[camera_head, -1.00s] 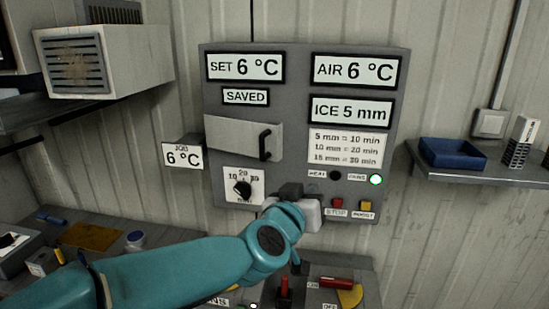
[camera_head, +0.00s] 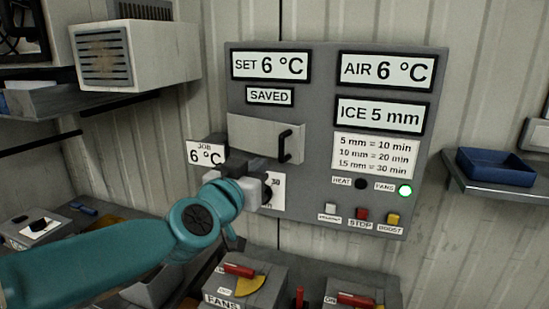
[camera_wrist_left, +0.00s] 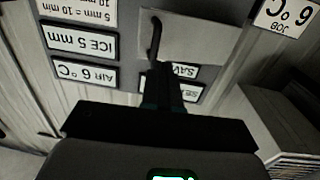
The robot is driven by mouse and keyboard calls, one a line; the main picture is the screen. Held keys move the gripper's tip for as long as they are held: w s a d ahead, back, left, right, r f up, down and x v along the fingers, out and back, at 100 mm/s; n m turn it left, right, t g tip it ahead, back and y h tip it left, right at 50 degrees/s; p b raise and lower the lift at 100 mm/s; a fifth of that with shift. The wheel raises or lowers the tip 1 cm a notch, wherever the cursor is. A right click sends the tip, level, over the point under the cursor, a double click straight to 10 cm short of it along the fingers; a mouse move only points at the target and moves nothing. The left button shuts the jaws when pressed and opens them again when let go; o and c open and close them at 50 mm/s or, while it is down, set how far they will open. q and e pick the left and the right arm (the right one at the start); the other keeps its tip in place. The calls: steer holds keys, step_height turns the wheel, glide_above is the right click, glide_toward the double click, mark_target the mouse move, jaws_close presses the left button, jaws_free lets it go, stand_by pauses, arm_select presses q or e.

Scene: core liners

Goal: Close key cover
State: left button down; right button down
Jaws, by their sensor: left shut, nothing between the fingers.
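The key cover (camera_head: 255,130) is a plain grey plate with a black bar handle (camera_head: 285,146) near its right edge, on the grey control panel below the SAVED label. It lies over part of the panel, and what is behind it is hidden. I cannot tell whether it sits fully flush. My left gripper (camera_head: 258,178) is just below the cover, in front of the dial plate, which it partly hides. In the left wrist view, upside down, the shut, empty fingers (camera_wrist_left: 166,75) point towards the cover (camera_wrist_left: 200,35) and overlap the handle's end (camera_wrist_left: 154,38). My right gripper is not in view.
The panel shows SET 6 °C (camera_head: 270,65), AIR 6 °C and ICE 5 mm displays. STOP (camera_head: 361,214) and BOOST buttons sit at the lower right; the FANS lamp (camera_head: 405,191) glows green. A JOB 6 °C card (camera_head: 205,151) juts out at left. Switch boxes (camera_head: 245,285) stand below.

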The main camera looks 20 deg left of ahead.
mark_target(280, 151)
arm_select(q)
steer(key=w, duration=0.3)
steer(key=w+d, duration=0.1)
steer(key=w, duration=0.2)
steer(key=shift+w+d+f+p, duration=0.15)
steer(key=shift+w+p, duration=0.15)
steer(key=shift+w, duration=0.1)
